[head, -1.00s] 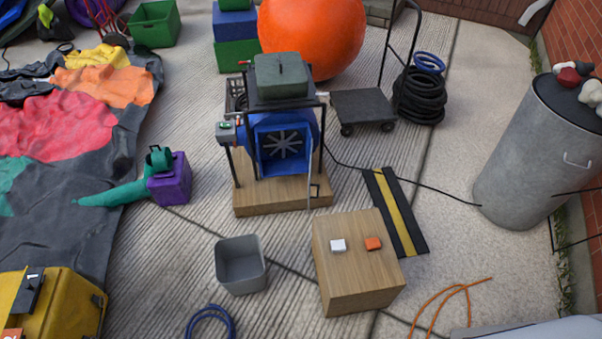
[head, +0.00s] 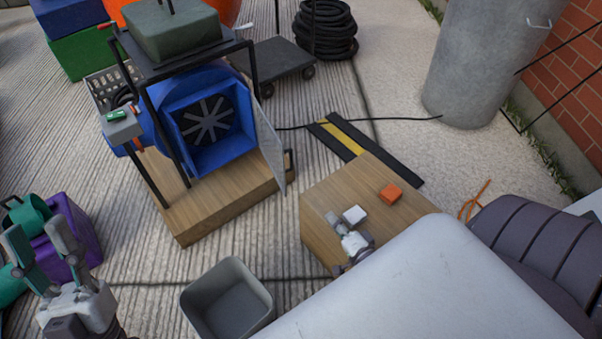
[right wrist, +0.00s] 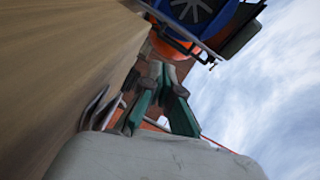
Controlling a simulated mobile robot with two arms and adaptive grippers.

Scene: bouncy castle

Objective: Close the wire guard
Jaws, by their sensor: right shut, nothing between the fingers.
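The wire guard (head: 268,145) is a thin grey mesh panel in the head view. It stands swung out from the right side of the blue blower's square opening, and the fan (head: 207,120) is uncovered. My right gripper (head: 334,220) is shut and empty beside the small wooden box, below and right of the guard and apart from it; my arm partly hides it. Its green fingers also show in the right wrist view (right wrist: 160,78), with the blue blower (right wrist: 205,12) beyond. My left gripper (head: 38,232) is open and empty at the lower left, in front of the purple block.
The blower stands on a wooden base (head: 215,215) inside a black frame. The wooden box (head: 325,205) carries a white block (head: 354,215) and an orange block (head: 390,193). A grey bin (head: 230,300) stands in front. Cables cross the ground.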

